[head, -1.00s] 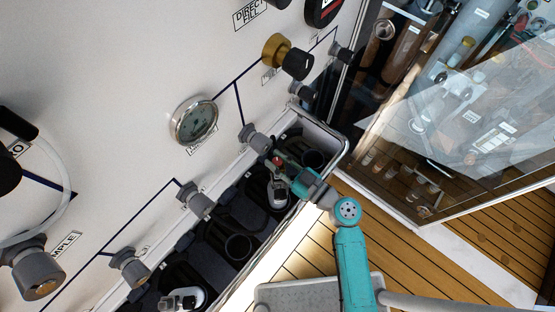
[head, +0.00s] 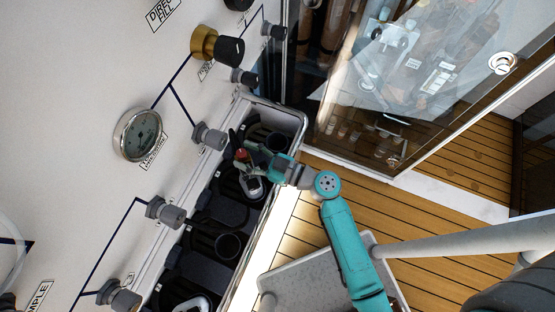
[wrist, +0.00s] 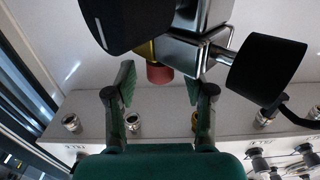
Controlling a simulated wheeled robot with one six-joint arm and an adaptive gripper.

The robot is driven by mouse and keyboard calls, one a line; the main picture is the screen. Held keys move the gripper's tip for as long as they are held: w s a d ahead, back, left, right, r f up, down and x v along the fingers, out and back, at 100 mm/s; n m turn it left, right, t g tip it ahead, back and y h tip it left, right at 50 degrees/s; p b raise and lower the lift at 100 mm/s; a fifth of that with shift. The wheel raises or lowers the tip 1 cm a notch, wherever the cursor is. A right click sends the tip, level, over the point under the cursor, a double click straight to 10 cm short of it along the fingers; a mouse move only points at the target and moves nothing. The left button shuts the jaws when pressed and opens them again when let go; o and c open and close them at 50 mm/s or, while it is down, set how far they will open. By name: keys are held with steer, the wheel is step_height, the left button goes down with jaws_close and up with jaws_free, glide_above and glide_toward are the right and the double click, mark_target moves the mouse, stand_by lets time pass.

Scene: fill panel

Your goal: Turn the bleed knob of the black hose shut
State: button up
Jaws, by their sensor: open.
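In the wrist view a small red knob (wrist: 158,74) on a brass stem (wrist: 147,50) sits beside a shiny metal valve block (wrist: 198,55). A large black handle (wrist: 125,20) and a black round knob (wrist: 266,70) flank the block. My gripper (wrist: 160,83) is open, with one finger on each side of the red knob and a visible gap to each. In the head view my gripper (head: 243,152) is over the tray's upper end, and the red knob (head: 241,154) shows small there. I cannot make out which hose the valve belongs to.
The white panel (head: 70,90) carries a round gauge (head: 138,134), a brass fitting with a black knob (head: 230,50) and several grey connectors (head: 165,212). A tray (head: 285,112) with dark hose fittings runs along it. A glass cabinet (head: 400,90) stands at right above wooden flooring (head: 330,240).

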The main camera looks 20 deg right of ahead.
steer(key=v, duration=1)
stand_by(0.6)
